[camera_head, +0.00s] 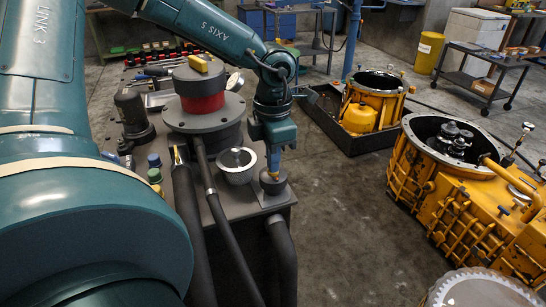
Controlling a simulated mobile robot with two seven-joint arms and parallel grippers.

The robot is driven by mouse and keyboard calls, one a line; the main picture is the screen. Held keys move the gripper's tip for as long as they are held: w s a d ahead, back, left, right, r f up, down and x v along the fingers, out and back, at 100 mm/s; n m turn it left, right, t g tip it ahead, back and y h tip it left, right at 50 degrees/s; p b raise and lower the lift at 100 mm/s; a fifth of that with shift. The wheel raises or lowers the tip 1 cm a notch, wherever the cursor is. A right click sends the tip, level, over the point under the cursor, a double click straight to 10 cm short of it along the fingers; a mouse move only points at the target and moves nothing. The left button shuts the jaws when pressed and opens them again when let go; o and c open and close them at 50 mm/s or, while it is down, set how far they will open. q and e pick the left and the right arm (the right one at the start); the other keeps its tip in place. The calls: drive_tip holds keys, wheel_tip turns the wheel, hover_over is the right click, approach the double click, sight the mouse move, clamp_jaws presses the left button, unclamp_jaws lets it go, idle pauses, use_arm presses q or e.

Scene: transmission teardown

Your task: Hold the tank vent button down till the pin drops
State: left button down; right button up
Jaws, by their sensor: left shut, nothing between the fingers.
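The grey tank (238,203) stands at the left, with hoses and fittings on its top. At its front right corner is a round dark fitting (272,187), which looks like the tank vent. My left gripper (273,178) points straight down with its fingers shut and empty, its tips at the top of this fitting. The tips appear to touch it, but the button itself is hidden under them. I cannot make out the pin or tell whether the button is down. My right gripper is not in view.
A capped red cylinder (200,88) and thick dark hoses (192,225) are further left. Yellow transmission housings (445,195) stand at the right. The floor between is clear.

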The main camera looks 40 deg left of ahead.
use_arm(q)
drive_tip(key=shift+s+f, duration=0.1)
drive_tip(key=shift+r+p, duration=1.7)
drive_tip(key=shift+r, duration=1.9)
drive_tip(key=shift+f, duration=0.1)
